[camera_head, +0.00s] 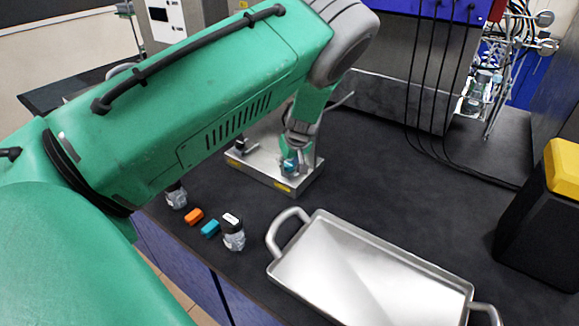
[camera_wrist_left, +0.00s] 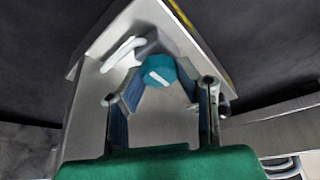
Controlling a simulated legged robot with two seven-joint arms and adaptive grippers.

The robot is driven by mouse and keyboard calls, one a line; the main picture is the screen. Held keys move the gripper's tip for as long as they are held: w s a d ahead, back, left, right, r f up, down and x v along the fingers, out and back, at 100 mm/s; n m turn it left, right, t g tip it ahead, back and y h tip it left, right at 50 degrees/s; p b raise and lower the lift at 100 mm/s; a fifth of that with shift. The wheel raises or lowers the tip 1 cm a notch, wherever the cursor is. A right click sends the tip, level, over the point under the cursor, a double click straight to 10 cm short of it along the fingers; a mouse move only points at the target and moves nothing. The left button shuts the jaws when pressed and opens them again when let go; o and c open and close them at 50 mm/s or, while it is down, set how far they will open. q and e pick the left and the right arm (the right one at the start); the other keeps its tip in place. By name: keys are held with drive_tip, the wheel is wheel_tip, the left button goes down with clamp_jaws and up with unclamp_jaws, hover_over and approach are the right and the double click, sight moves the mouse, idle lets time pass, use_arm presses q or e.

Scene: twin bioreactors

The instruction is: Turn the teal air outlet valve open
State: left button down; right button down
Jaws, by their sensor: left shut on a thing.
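The teal valve knob (camera_wrist_left: 158,71) has a white mark on top and sits on a metal base plate (camera_wrist_left: 88,105) in the left wrist view. My left gripper (camera_wrist_left: 160,85) has a finger on each side of the knob and is shut on it. In the head view, the left gripper (camera_head: 290,160) points down at the teal knob (camera_head: 289,167), near the right end of the metal plate (camera_head: 253,172). The fingers and wrist hide part of the knob there. My right gripper is not in view.
A metal tray (camera_head: 365,270) with handles lies at front right. A black bin with a yellow lid (camera_head: 545,215) is at right. Cables hang behind.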

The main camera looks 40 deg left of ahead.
use_arm(q)
drive_tip(key=shift+w+r+n, duration=0.15)
drive_tip(key=shift+w+n, duration=0.1)
drive_tip(key=shift+n, duration=0.25)
drive_tip(key=shift+b, duration=0.3)
drive_tip(key=c, duration=1.2)
unclamp_jaws()
drive_tip(key=v, duration=1.1)
drive_tip(key=shift+d+r, duration=0.3)
drive_tip(key=shift+d, duration=0.1)
drive_tip(key=shift+w+a, duration=0.1)
drive_tip(key=shift+w, duration=0.05)
